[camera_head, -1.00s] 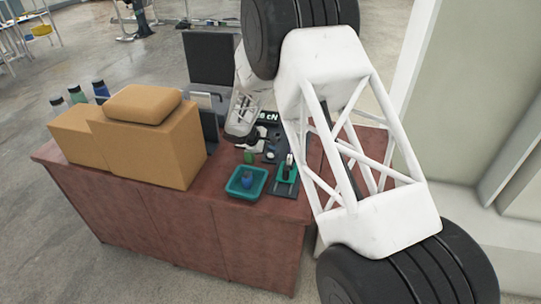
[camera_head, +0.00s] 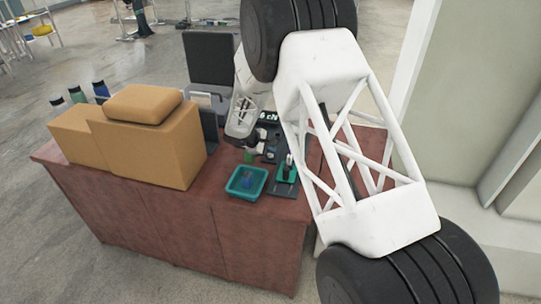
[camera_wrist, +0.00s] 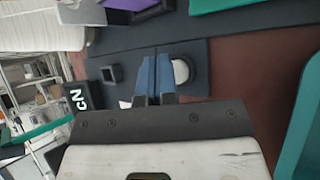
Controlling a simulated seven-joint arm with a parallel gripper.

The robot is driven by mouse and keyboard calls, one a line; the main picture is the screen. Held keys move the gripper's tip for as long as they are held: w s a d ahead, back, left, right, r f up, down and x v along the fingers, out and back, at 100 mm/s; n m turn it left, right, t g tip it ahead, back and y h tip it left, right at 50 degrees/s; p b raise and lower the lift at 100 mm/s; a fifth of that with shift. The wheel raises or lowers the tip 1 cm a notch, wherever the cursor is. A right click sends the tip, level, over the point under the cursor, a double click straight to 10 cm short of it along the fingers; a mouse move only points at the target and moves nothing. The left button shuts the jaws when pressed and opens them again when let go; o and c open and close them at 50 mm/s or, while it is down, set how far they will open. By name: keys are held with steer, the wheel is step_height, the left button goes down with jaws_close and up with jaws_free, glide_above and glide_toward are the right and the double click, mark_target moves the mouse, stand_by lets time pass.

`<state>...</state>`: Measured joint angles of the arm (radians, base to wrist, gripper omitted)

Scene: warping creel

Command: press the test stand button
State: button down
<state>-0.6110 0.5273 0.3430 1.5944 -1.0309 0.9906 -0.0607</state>
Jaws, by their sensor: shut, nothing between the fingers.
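In the wrist view my gripper (camera_wrist: 155,78) is shut, its two blue fingertips together with nothing between them. A round white dome in a dark ring, which looks like the button (camera_wrist: 181,72), sits just right of the fingertips on a dark base plate (camera_wrist: 222,60). The fingers overlap its left side in the picture; I cannot tell whether they touch it. The test stand's display (camera_wrist: 77,100), with "cN" on it, is left of the fingers.
In the head view a teal tray (camera_head: 247,182) lies on the reddish bench (camera_head: 215,205), beside a small green fixture (camera_head: 287,172). Cardboard boxes (camera_head: 150,143) fill the left of the bench. A dark monitor (camera_head: 209,58) stands behind.

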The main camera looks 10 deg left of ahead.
mark_target(270, 155)
steer(key=shift+s+f, duration=0.1)
steer(key=shift+f, duration=0.5)
stand_by(0.3)
steer(key=shift+r, duration=1.15)
steer(key=shift+w, duration=0.2)
steer(key=shift+r, duration=0.15)
steer(key=shift+r, duration=2.35)
